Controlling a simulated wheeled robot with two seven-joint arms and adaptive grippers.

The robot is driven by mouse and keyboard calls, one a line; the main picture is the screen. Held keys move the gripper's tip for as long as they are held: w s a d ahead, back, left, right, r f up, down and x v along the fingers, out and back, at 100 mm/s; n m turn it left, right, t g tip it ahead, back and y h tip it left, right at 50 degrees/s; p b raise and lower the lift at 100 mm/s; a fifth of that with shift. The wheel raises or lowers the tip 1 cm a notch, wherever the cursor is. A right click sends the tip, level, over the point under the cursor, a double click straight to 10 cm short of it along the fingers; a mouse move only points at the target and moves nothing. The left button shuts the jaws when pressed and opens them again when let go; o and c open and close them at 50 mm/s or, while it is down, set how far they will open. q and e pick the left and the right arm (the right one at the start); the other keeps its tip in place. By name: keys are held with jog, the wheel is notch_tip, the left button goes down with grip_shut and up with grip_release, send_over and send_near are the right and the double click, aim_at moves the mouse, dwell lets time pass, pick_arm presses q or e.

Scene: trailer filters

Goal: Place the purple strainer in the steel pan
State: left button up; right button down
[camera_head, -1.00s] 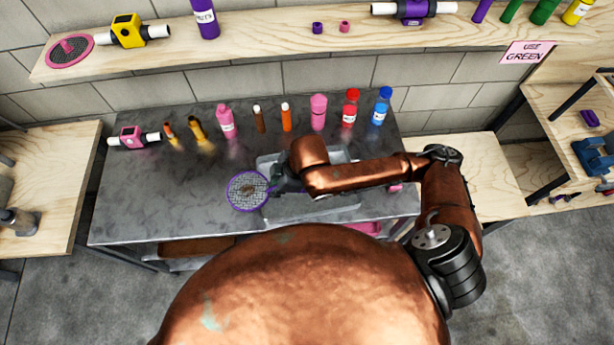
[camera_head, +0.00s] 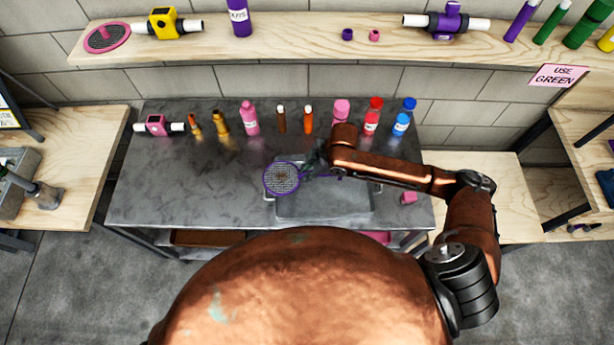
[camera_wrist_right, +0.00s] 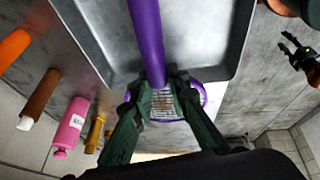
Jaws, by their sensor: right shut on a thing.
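The purple strainer (camera_head: 281,179) has a round mesh with a purple rim and a long purple handle. My right gripper (camera_head: 308,166) is shut on it near where handle and rim meet. The handle points right, over the steel pan (camera_head: 325,207); the mesh overlaps the pan's left side in the head view, and its height is unclear. In the right wrist view the right gripper (camera_wrist_right: 162,92) grips the strainer, whose handle (camera_wrist_right: 147,35) runs across the pan (camera_wrist_right: 215,40). My left gripper (camera_wrist_right: 300,58) shows at the right edge there, apparently open and empty.
Several bottles stand along the table's back, including a pink bottle (camera_head: 250,118), a red bottle (camera_head: 373,116) and a blue bottle (camera_head: 402,118). A pink block (camera_head: 408,198) lies right of the pan. The dark table (camera_head: 190,180) is clear left of the strainer. A wooden shelf (camera_head: 300,45) runs behind.

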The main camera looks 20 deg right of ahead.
jog(key=shift+w+d+f, duration=0.15)
jog(key=shift+w+f, duration=0.05)
jog(key=shift+f, duration=0.85)
jog(key=shift+w+d+f, duration=0.1)
jog(key=shift+w+f, duration=0.05)
jog(key=shift+f, duration=0.85)
jog(key=shift+f, duration=0.3)
jog(key=c, duration=1.8)
grip_release()
jog(key=shift+c, duration=0.2)
jog(key=shift+r, duration=0.3)
jog(key=v, duration=1.2)
jog(key=shift+r, duration=0.1)
